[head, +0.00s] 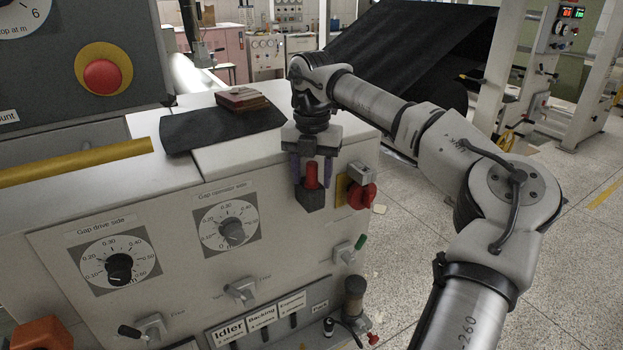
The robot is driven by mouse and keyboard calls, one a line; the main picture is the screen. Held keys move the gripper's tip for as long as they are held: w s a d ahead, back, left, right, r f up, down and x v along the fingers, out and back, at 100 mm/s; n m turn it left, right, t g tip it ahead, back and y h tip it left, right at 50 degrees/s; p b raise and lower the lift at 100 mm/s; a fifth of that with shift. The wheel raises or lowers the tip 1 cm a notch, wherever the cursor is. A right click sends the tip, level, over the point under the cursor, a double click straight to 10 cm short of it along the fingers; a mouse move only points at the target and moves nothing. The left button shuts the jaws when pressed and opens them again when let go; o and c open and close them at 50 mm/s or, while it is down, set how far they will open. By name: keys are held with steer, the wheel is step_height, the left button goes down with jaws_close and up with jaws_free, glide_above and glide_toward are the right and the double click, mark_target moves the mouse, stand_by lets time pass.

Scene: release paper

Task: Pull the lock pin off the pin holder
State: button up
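The lock pin, seen as a red upright cylinder (311,174), stands in a dark block that looks like the pin holder (310,199), on the front of the white machine cabinet. My gripper (312,176) points down over it. Its two purple fingers are spread, one on each side of the red pin, with visible gaps between them and the pin. The pin's lower part is hidden inside the dark block. Contact of the fingertips with the block cannot be told.
A red rotary switch (361,195) on a yellow plate sits just right of the holder. The cabinet top (190,187) carries a dark sheet (195,132) and a reddish-brown block (242,98). Dials and levers cover the front panel. Open floor (400,260) lies to the right.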

mark_target(312, 163)
steer(key=c, duration=0.9)
steer(key=shift+r+p, duration=1.6)
steer(key=shift+r, duration=1.7)
